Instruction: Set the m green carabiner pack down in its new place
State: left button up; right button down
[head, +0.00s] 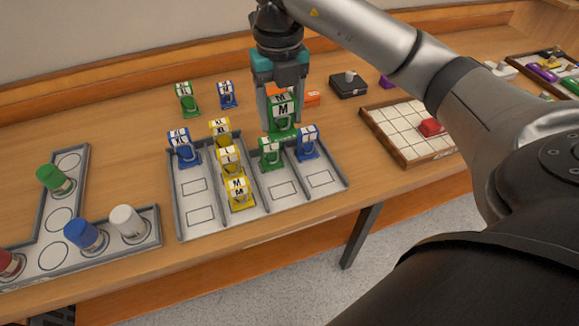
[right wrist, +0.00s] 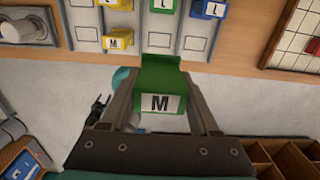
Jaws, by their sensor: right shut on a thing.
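My right gripper (head: 282,112) is shut on the green M carabiner pack (head: 284,108), which hangs upright between its fingers. The pack also shows in the right wrist view (right wrist: 160,102). In the head view it appears just behind the green L pack (head: 270,152), at the back end of the third lane of the grey tray (head: 200,213). Whether its base touches anything is unclear. The other lanes hold a blue XL pack (head: 183,148), several yellow packs (head: 238,191) and a blue L pack (head: 307,143). My left gripper is not in view.
A green XL pack (head: 186,98) and a blue M pack (head: 227,94) stand behind the tray. A black box (head: 348,85) and orange box (head: 312,99) are near the gripper. A gridded board (head: 395,135) lies right; a tray with coloured cylinders (head: 155,230) lies left. The lanes' front slots are mostly bare.

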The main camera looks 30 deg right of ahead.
notch_tip(320, 180, down, 14)
jog(key=b, duration=0.2)
jog(key=shift+w+a+b, duration=0.1)
jog(key=shift+b, duration=0.25)
jog(key=shift+f, duration=0.55)
notch_tip(320, 180, down, 4)
jog(key=shift+r+b, duration=0.2)
jog(key=shift+b, duration=0.3)
jog(key=shift+f, duration=0.35)
jog(key=shift+c, duration=2.4)
grip_release()
jog(key=shift+o, duration=1.4)
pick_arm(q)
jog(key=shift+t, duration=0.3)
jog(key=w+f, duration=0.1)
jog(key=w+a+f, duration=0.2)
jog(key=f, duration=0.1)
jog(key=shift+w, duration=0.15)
pick_arm(e)
jog(key=shift+o, duration=0.4)
